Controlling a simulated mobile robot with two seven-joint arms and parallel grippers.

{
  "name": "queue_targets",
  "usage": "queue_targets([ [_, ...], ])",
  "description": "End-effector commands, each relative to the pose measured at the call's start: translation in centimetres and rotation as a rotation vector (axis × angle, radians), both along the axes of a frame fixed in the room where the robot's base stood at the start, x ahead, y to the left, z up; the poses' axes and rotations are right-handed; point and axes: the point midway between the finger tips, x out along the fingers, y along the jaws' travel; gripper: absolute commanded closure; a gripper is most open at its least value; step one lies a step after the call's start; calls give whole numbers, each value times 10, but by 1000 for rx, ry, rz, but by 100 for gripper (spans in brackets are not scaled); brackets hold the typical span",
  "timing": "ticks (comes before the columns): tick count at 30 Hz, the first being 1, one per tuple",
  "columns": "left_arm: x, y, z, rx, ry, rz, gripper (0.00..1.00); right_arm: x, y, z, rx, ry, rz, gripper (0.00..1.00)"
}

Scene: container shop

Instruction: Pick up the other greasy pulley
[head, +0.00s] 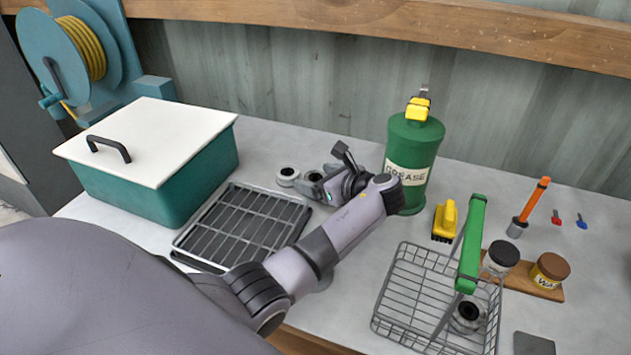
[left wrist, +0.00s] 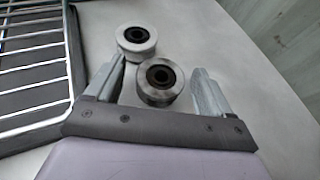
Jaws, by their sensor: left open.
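Two metal pulleys stand close together on the bench. The pale one (head: 288,176) is on the left in the head view, and the darker, smudged one (head: 315,176) is beside it, partly hidden by my gripper. In the left wrist view the pale pulley (left wrist: 137,40) lies beyond the fingertips, and the darker pulley (left wrist: 160,83) sits between the fingers. My left gripper (head: 321,183) is open around the darker pulley and not closed on it; its fingers also show in the left wrist view (left wrist: 158,70). Another pulley (head: 467,316) lies in the wire basket (head: 408,297). My right gripper is not in view.
A rack tray (head: 243,225) lies left of my gripper, with a white-lidded teal tub (head: 150,195) behind it. A green grease canister (head: 414,150) stands just right of my wrist. A yellow brush (head: 445,221) and jars on a board (head: 543,285) are further right.

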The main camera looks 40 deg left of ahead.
Motion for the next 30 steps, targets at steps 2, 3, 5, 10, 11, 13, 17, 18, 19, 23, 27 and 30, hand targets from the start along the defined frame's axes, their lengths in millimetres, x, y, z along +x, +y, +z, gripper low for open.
queue_targets([
  [2,0,0,0,0,0,0,27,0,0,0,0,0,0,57],
  [3,0,0,0,0,0,0,40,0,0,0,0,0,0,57],
  [5,0,0,0,0,0,0,60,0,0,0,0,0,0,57],
  [10,0,0,1,1,-1,-1,76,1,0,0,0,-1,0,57],
  [11,0,0,1,1,-1,-1,76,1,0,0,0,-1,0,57],
  [13,0,0,1,1,-1,-1,76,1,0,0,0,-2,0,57],
  [17,0,0,7,1,-3,0,76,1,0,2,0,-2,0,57],
  [18,1,0,12,1,-4,1,76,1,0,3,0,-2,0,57],
  [19,1,0,16,2,-6,0,76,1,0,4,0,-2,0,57],
  [23,1,0,42,1,-8,1,76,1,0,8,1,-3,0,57],
  [27,1,0,71,2,-8,1,76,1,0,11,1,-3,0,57],
  [30,1,0,86,3,-6,1,76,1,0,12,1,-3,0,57],
])
